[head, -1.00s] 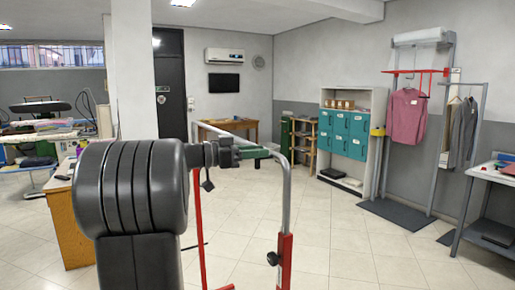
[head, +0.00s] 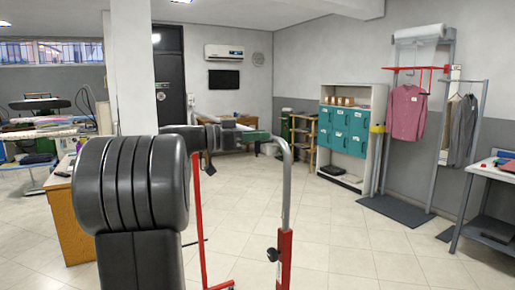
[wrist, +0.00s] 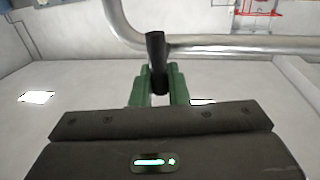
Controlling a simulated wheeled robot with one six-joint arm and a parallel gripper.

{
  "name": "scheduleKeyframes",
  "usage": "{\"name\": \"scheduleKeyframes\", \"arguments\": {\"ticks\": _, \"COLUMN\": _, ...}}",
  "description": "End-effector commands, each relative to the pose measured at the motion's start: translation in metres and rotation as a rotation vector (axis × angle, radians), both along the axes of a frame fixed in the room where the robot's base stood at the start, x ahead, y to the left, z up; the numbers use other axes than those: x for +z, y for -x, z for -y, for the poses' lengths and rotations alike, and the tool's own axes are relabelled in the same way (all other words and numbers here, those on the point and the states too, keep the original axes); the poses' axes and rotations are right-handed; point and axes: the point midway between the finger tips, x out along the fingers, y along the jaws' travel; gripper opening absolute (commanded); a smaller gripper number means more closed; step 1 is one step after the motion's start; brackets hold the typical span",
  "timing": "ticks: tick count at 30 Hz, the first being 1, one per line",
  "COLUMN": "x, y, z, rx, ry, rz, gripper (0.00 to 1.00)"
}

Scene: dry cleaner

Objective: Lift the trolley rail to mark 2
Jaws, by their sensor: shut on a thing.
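The trolley rail (head: 287,185) is a bent grey tube rising from a red post (head: 284,258) in the head view. A black knob (head: 272,254) sits on the side of that post. My gripper (head: 258,137) has green fingers and is level with the top of the rail. In the wrist view my gripper (wrist: 159,88) is shut on a black grip (wrist: 156,55) that meets the rail's horizontal tube (wrist: 235,43). A second red upright (head: 198,215) stands to the left, partly behind my arm. I cannot read any height marks.
A wooden counter (head: 66,222) stands at the left. A shelf with teal lockers (head: 345,130) and a garment stand with a pink shirt (head: 408,112) are at the right. A table (head: 489,169) is at the right edge. The tiled floor between is clear.

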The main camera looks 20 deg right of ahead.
Motion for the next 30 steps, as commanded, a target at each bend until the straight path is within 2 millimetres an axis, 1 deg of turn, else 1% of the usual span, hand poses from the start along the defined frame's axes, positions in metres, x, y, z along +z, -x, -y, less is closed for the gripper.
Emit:
{"name": "scheduleKeyframes", "arguments": {"ticks": 1, "x": 0.020, "y": 0.000, "z": -0.001, "rx": 0.003, "ry": 0.007, "rz": 0.012, "gripper": 0.00}}
{"name": "scheduleKeyframes", "arguments": {"ticks": 3, "x": 0.040, "y": 0.000, "z": -0.001, "rx": 0.003, "ry": 0.008, "rz": 0.011, "gripper": 0.00}}
{"name": "scheduleKeyframes", "arguments": {"ticks": 6, "x": 0.065, "y": 0.000, "z": -0.001, "rx": 0.003, "ry": 0.008, "rz": 0.009, "gripper": 0.00}}
{"name": "scheduleKeyframes", "arguments": {"ticks": 10, "x": 0.085, "y": 0.000, "z": -0.001, "rx": 0.003, "ry": 0.008, "rz": 0.008, "gripper": 0.00}}
{"name": "scheduleKeyframes", "arguments": {"ticks": 14, "x": 0.091, "y": 0.001, "z": -0.001, "rx": 0.003, "ry": 0.008, "rz": 0.005, "gripper": 0.00}}
{"name": "scheduleKeyframes", "arguments": {"ticks": 22, "x": 0.090, "y": 0.001, "z": -0.001, "rx": 0.003, "ry": 0.008, "rz": 0.005, "gripper": 0.00}}
{"name": "scheduleKeyframes", "arguments": {"ticks": 23, "x": 0.090, "y": 0.001, "z": -0.001, "rx": 0.003, "ry": 0.008, "rz": 0.005, "gripper": 0.20}}
{"name": "scheduleKeyframes", "arguments": {"ticks": 24, "x": 0.090, "y": 0.001, "z": -0.001, "rx": 0.002, "ry": 0.008, "rz": 0.004, "gripper": 0.28}}
{"name": "scheduleKeyframes", "arguments": {"ticks": 25, "x": 0.089, "y": 0.001, "z": -0.001, "rx": 0.002, "ry": 0.008, "rz": 0.004, "gripper": 0.33}}
{"name": "scheduleKeyframes", "arguments": {"ticks": 30, "x": 0.088, "y": 0.001, "z": -0.001, "rx": 0.002, "ry": 0.005, "rz": 0.003, "gripper": 0.33}}
